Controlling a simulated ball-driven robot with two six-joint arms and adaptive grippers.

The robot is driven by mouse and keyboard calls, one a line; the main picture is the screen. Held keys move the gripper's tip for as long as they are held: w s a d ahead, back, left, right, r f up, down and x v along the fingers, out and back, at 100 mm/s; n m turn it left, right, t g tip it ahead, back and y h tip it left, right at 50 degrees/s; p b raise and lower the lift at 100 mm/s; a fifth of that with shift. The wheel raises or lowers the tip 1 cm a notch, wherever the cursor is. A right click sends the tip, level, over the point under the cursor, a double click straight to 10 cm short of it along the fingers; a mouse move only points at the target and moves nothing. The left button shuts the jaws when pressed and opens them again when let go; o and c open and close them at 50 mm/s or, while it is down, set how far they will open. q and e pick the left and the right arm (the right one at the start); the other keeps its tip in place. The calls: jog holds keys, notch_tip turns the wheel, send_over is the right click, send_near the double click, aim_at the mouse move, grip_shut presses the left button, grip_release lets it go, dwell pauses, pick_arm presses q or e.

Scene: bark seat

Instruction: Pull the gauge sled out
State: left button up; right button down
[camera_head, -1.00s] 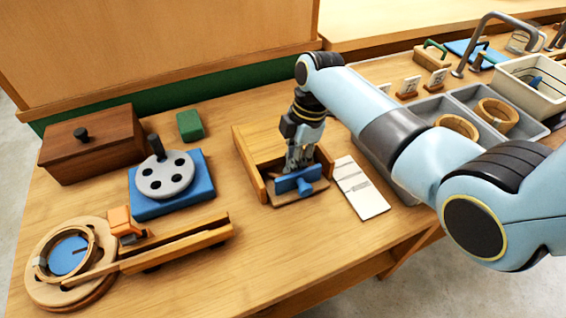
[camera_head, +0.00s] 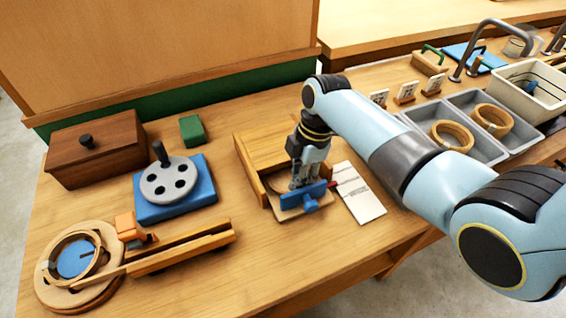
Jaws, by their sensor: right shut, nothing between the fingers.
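The gauge sled (camera_head: 289,214) is a light wooden slide with a blue crossbar and knob (camera_head: 311,203) at its front. It sits partly out of the front of a wooden housing (camera_head: 274,150) with side rails. My right gripper (camera_head: 304,187) points down over the sled, just behind the blue crossbar. Its fingers are shut with nothing between them. Whether they touch the crossbar, I cannot tell. Part of a round edge shows on the sled behind the fingers, which hide the rest. My left gripper is not in view.
A white marked card (camera_head: 358,193) lies close to the right of the sled. Left are a blue block with a grey holed disc (camera_head: 168,180), a ring fixture with a wooden rail (camera_head: 180,246) and a brown lidded box (camera_head: 97,150). Grey trays (camera_head: 485,150) stand right. Bench in front is clear.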

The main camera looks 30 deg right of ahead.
jog(key=shift+s+a+r+p, duration=0.1)
jog(key=shift+s+a+p, duration=0.05)
jog(key=shift+s+p, duration=1.8)
jog(key=shift+s+a+p, duration=0.1)
jog(key=shift+s+p, duration=1.25)
jog(key=shift+s, duration=1.15)
notch_tip(320, 180, up, 7)
jog(key=w+p, duration=0.1)
jog(key=p, duration=0.5)
jog(key=shift+w+p, duration=0.15)
jog(key=shift+p, duration=0.15)
